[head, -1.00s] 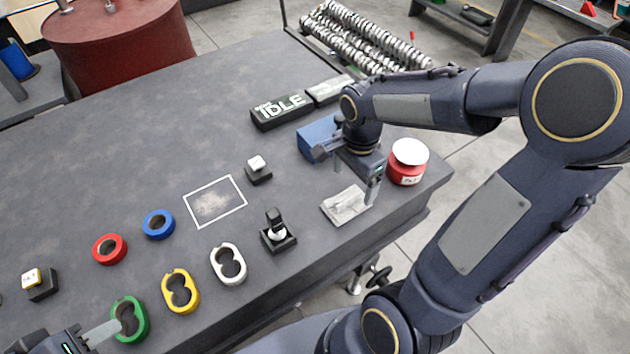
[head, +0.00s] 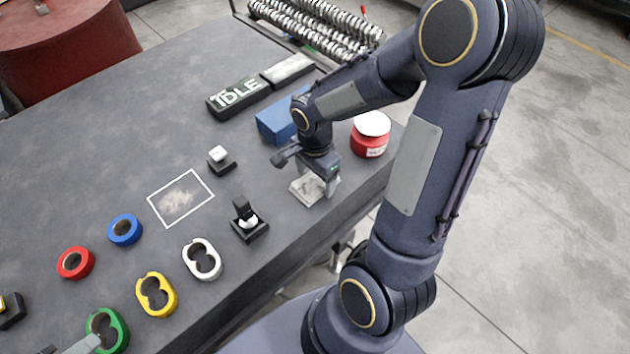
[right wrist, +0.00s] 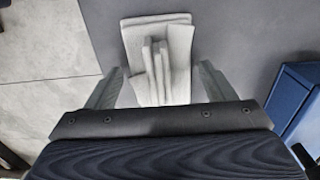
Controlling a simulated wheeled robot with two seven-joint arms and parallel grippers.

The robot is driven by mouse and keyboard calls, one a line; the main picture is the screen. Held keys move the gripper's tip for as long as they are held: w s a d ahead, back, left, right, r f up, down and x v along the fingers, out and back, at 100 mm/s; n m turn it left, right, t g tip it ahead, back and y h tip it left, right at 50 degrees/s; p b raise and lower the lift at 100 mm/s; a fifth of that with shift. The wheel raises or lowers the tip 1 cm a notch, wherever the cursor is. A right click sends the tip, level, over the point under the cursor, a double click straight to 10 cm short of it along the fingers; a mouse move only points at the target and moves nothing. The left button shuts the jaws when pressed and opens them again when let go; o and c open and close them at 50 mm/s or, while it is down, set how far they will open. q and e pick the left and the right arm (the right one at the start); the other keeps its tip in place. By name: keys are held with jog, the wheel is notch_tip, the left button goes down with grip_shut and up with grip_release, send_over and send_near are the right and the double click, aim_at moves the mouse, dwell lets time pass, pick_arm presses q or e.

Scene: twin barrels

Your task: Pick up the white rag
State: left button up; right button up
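The white rag (head: 304,192) lies folded on the grey table near its right front edge, with a raised fold in its middle. It also shows in the right wrist view (right wrist: 178,52). My right gripper (head: 318,190) is right over the rag and points down. In the right wrist view my right gripper (right wrist: 155,85) is open, with one finger on each side of the rag and a gap to the raised fold. I cannot tell whether the fingertips touch the table. Only a grey finger of my left gripper (head: 82,344) shows at the bottom left, by the green ring.
A red jar with a white lid (head: 370,134) stands close right of my right gripper. A blue box (head: 280,118) is just behind it. A black switch (head: 247,220) stands to the left front. Coloured rings, including a white one (head: 202,259), lie farther left.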

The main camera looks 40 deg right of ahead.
jog(key=c, duration=0.8)
jog(key=shift+r, duration=0.15)
jog(key=shift+r, duration=0.25)
notch_tip(320, 180, up, 2)
jog(key=shift+r+p, duration=0.1)
jog(key=shift+p, duration=0.2)
jog(key=shift+s+a+r+p, duration=0.2)
jog(key=shift+s+a+r, duration=1.05)
jog(key=shift+s+r, duration=0.6)
jog(key=shift+s+a+r+p, duration=0.25)
jog(key=shift+s+a+r, duration=1.15)
jog(key=shift+s, duration=0.7)
jog(key=shift+s+a+r+p, duration=0.2)
jog(key=shift+s+a+r, duration=0.95)
jog(key=shift+s+r, duration=0.75)
jog(key=shift+f, duration=0.15)
